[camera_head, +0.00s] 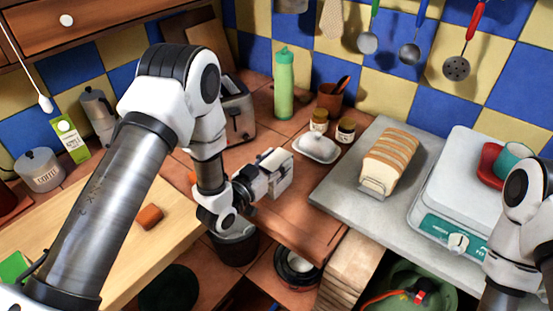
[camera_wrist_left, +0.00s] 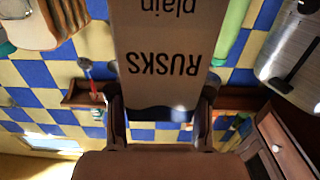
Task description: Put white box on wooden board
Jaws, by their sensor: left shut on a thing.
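My left gripper (camera_head: 258,181) is shut on a white box (camera_head: 280,178) and holds it above the reddish-brown counter, left of the grey slab. In the left wrist view the box (camera_wrist_left: 165,50) fills the top middle, looks tan, and reads "RUSKS plain" upside down. The left gripper's two fingers (camera_wrist_left: 160,118) sit on either side of its near end. A pale wooden board (camera_head: 115,275) lies at the lower left, partly hidden behind my left arm. My right arm shows at the right edge, but its gripper is out of view.
An orange-brown block (camera_head: 150,217) lies on the board. A toaster (camera_head: 239,108), green bottle (camera_head: 284,85), butter dish (camera_head: 317,147) and small jars (camera_head: 345,130) stand behind the box. A bread loaf (camera_head: 391,157) and scale (camera_head: 447,228) are at right. A dark bucket (camera_head: 235,247) is below.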

